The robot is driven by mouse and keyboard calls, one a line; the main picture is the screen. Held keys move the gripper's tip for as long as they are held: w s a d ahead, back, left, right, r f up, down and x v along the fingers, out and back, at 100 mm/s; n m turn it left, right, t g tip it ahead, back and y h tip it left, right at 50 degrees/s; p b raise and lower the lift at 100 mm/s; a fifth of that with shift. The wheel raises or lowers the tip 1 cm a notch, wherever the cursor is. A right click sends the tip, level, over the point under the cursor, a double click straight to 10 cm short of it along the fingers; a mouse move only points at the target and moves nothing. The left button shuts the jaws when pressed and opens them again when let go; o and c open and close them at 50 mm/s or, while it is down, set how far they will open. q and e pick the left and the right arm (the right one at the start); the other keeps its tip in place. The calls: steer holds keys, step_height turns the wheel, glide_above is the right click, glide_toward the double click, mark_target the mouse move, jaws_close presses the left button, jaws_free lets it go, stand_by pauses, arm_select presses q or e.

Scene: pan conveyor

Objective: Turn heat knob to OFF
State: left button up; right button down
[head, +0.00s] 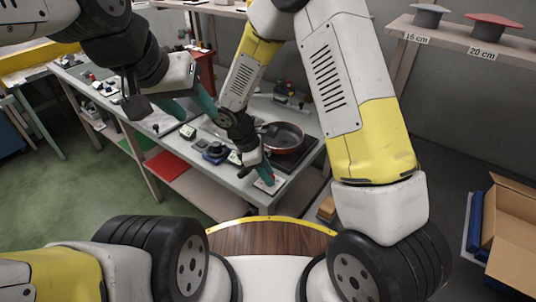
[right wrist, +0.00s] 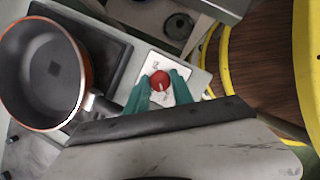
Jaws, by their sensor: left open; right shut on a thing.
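The heat knob is a red round knob (right wrist: 160,79) on a white plate (right wrist: 153,63) near the workbench edge. A pale mark shows on its lower part in the right wrist view; the plate lettering is too small to read. My right gripper (right wrist: 161,88) has its teal fingers on either side of the knob, shut on it. In the head view the right gripper (head: 265,176) is at the bench's front edge, and its fingers partly hide the plate. My left gripper (head: 190,104) is open and empty, above the bench further left.
A dark pan with a copper-coloured rim (head: 283,137) sits on a black hotplate close to the knob; its handle (right wrist: 101,105) reaches near the right gripper. A blue-based device (head: 215,151) stands left of the gripper. A cardboard box (head: 512,228) is at far right.

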steer(key=shift+n, duration=0.6)
steer(key=shift+t, duration=0.3)
steer(key=c, duration=1.1)
jaws_free()
steer(key=v, duration=0.7)
steer(key=shift+r, duration=0.4)
steer(key=shift+a, duration=0.1)
